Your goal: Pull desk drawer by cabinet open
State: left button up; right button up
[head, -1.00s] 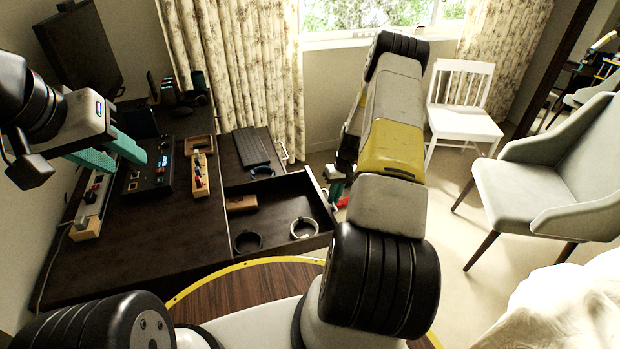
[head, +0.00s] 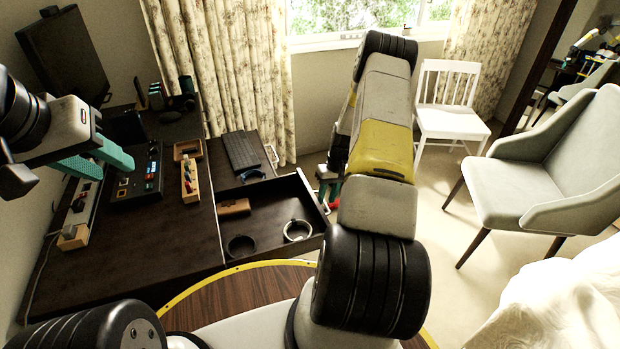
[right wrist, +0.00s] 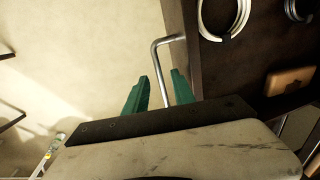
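The dark desk drawer (head: 268,222) stands pulled out, its inside showing a brown wallet-like item (head: 234,207), a black ring (head: 241,247) and a white ring (head: 297,230). Its metal bar handle (right wrist: 156,62) shows in the right wrist view, running down between the green fingers of my right gripper (right wrist: 160,88). Small gaps show beside the bar, so the fingers look apart, around it. In the head view my right gripper (head: 328,187) is beyond the drawer front, partly hidden by my arm. My left gripper (head: 100,158) is open and empty above the desk's left side.
The desk top (head: 160,235) holds a black control box (head: 137,175), a wooden tray with small items (head: 190,177), a power strip (head: 78,215) and a keyboard (head: 241,151). A white chair (head: 452,115) and a grey armchair (head: 530,180) stand right. Floor between them is free.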

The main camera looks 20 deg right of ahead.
notch_tip(320, 180, up, 7)
jog(key=d, duration=0.1)
jog(key=shift+d, duration=0.2)
jog(key=s+a+r+t, duration=0.15)
jog(key=a+r, duration=0.25)
jog(key=r, duration=0.6)
jog(key=s+a+r+t+h, duration=0.1)
jog(key=s+a+r, duration=0.25)
jog(key=r, duration=0.65)
jog(key=s+a+r+t, duration=0.1)
jog(key=a+r, duration=0.3)
jog(key=r, duration=0.6)
jog(key=s+a+r+t, duration=0.1)
jog(key=s+a+r, duration=0.2)
jog(key=s, duration=0.3)
jog(key=s+a+r, duration=0.3)
jog(key=s, duration=0.4)
jog(key=s+a+r+t+y, duration=0.1)
jog(key=s+a+r, duration=0.2)
jog(key=s, duration=0.3)
jog(key=shift+s+a+r+n+t, duration=0.15)
jog(key=shift+s+r+n+t, duration=0.15)
jog(key=shift+s+t, duration=0.1)
